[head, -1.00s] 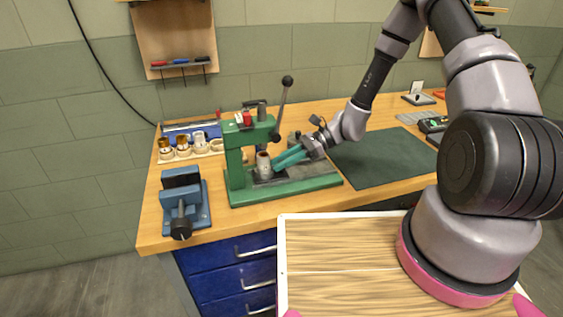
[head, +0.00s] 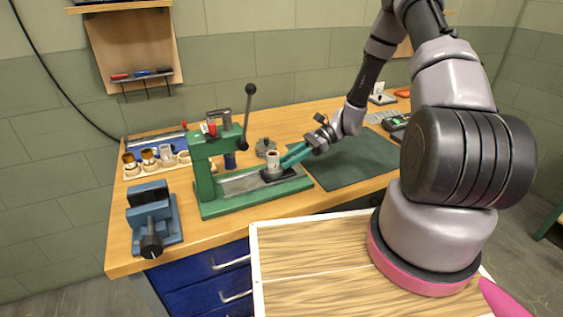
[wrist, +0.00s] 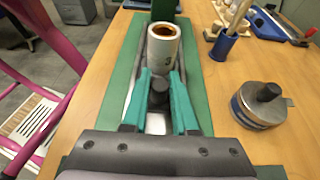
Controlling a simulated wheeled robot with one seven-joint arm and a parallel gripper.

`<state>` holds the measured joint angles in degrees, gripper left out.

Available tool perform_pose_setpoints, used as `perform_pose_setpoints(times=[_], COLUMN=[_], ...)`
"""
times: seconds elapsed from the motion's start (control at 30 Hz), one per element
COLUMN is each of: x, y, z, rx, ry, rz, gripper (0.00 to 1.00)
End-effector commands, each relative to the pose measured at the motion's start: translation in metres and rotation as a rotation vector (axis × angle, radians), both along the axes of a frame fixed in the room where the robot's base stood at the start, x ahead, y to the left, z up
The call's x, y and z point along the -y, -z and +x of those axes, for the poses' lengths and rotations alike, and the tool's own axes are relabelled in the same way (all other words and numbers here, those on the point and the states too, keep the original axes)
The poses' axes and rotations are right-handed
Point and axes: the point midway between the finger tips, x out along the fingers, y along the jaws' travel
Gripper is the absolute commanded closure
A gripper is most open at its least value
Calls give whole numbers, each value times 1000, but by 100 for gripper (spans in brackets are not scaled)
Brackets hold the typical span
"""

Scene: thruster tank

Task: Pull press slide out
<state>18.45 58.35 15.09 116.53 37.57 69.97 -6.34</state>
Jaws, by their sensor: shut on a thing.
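The green arbor press (head: 203,165) stands on the bench with its long base running to the right. Its dark slide (head: 272,176) sits near the right end of the base track, clear of the press head. A pale cylindrical cup (head: 273,159) with a brown inside stands upright on the slide; it also shows in the wrist view (wrist: 163,48). My gripper (head: 290,157) reaches in from the right. In the wrist view its teal fingers (wrist: 159,88) are shut on the slide's dark knob (wrist: 158,92), just in front of the cup.
A blue vise (head: 153,218) stands at the bench's left front. A tray of several cups (head: 140,172) lies behind it. A round metal pot with a knob (wrist: 262,104) stands beside the base. A dark green mat (head: 350,163) lies right of the press.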

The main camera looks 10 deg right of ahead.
Motion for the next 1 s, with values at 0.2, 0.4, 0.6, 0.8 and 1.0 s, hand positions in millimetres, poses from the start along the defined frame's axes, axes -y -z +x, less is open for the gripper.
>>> perform_pose_setpoints(times=[0.2,0.4,0.6,0.8,1.0], x=[4,3,5,31,68], y=[0,0,-1,-12,-27], z=[3,2,3,11,21], rx=[4,2,2,5,4], ry=[9,6,6,8,10], rz=[-5,-3,-3,-5,-4], gripper=[54,43,43,43,43])
